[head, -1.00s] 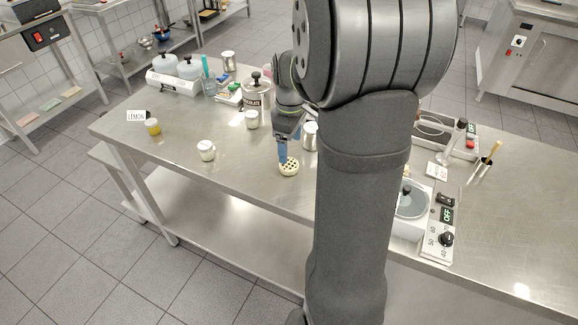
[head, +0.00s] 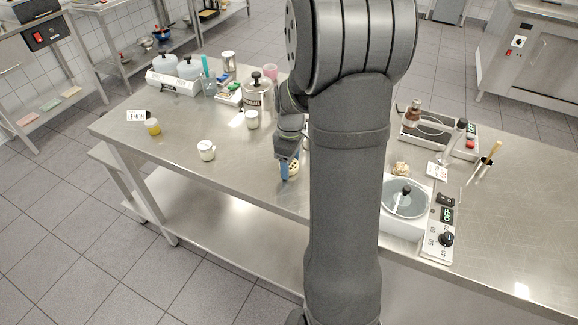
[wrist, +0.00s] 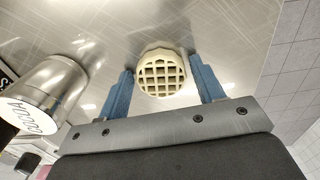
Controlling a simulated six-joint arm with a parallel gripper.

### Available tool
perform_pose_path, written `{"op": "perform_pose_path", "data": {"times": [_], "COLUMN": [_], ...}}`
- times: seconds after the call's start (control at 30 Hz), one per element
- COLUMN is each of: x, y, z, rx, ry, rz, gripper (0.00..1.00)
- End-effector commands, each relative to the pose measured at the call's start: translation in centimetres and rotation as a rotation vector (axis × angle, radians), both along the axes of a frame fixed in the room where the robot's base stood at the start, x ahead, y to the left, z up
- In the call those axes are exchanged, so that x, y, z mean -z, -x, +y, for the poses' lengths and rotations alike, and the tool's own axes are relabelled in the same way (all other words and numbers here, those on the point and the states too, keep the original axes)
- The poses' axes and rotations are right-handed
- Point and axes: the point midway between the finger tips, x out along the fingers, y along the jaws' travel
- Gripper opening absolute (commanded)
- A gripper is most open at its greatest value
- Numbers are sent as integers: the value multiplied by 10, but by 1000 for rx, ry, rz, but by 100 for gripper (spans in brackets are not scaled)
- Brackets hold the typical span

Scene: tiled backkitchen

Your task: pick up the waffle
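The waffle (wrist: 162,72) is a round, pale yellow piece with a grid of square pits. In the wrist view it sits between the two blue fingers of my gripper (wrist: 164,88), with a gap on each side. In the head view the waffle (head: 295,168) is on the steel table, partly hidden by a blue finger. My gripper (head: 288,168) points down at it, low over the table. The gripper is open and holds nothing. The exact height of the fingertips above the table is hard to tell.
A metal cocoa canister (wrist: 58,88) stands left of the gripper in the wrist view. A lidded cooker (head: 404,200) is at right.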

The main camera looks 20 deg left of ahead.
Motion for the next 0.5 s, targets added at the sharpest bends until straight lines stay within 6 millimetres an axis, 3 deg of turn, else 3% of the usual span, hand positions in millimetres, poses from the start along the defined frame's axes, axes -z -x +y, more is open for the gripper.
{"op": "perform_pose_path", "data": {"times": [0.03,0.17,0.5], "x": [0,0,-4], "y": [0,0,0], "z": [0,0,0], "rx": [0,0,0], "ry": [0,0,-1], "rz": [0,0,-1], "gripper": [52,28,28]}}
